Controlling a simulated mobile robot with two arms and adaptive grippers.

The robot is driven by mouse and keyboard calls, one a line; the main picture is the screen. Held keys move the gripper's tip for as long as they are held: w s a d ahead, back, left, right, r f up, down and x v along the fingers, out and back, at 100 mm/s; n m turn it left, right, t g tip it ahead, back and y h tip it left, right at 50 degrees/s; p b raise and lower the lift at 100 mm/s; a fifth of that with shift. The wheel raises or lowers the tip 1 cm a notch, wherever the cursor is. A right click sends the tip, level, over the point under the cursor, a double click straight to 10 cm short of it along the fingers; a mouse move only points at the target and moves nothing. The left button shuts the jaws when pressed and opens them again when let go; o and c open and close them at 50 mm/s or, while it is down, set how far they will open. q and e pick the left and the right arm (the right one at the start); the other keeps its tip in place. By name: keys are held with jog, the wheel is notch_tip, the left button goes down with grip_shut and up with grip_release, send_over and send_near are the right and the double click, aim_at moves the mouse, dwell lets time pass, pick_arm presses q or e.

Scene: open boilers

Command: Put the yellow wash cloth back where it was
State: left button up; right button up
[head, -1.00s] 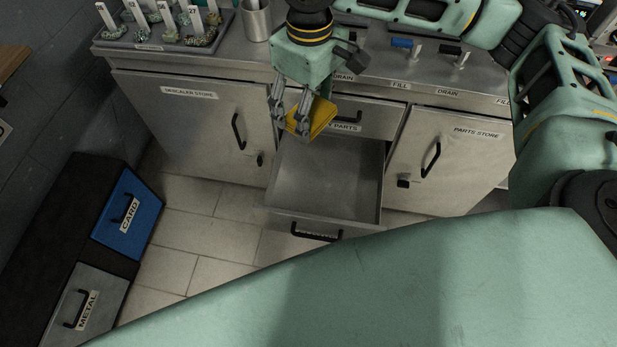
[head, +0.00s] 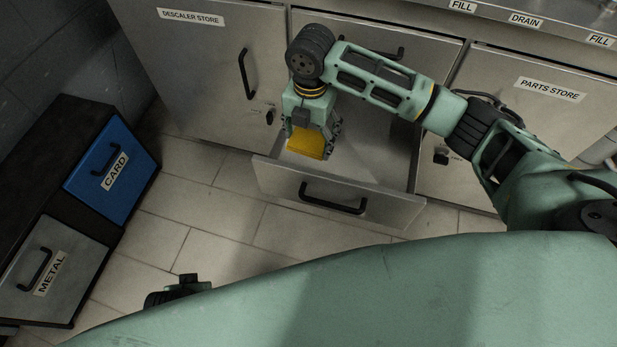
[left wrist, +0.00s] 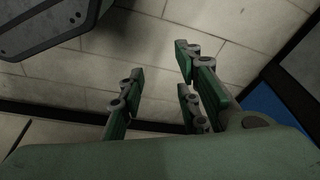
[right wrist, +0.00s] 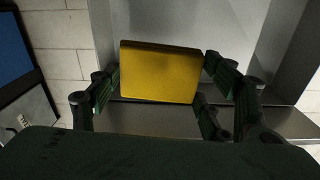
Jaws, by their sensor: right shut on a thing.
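The yellow wash cloth (head: 306,144) is a folded block held in my right gripper (head: 312,137). In the head view it is low inside the open drawer (head: 378,205), near the drawer's left side and behind its front panel. In the right wrist view the cloth (right wrist: 160,75) sits between the fingers of my right gripper (right wrist: 160,88), with grey metal drawer surfaces behind it. I cannot tell whether the cloth touches the drawer floor. My left gripper (left wrist: 155,90) shows in the left wrist view with its fingers apart and nothing between them, above floor tiles.
The descaler store cabinet (head: 205,60) is left of the drawer and the parts store cabinet (head: 545,120) is right. Blue card (head: 105,180) and grey metal (head: 50,265) bins stand at the left. Tiled floor (head: 215,205) lies clear between bins and drawer.

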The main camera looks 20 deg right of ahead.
aim_at(309, 152)
jog(key=shift+f+n, duration=0.3)
jog(key=shift+f, duration=0.45)
notch_tip(309, 152, down, 5)
jog(key=shift+f+b, duration=0.1)
jog(key=shift+b, duration=0.7)
pick_arm(q)
jog(key=w+b+v, duration=0.1)
jog(key=w+v, duration=0.1)
jog(key=v, duration=0.7)
jog(key=shift+r+t, duration=0.3)
jog(key=shift+r, duration=0.25)
pick_arm(e)
jog(key=shift+f, duration=2.35)
pick_arm(q)
jog(key=shift+w, duration=0.15)
pick_arm(e)
jog(key=shift+f, duration=0.15)
jog(key=o, duration=1)
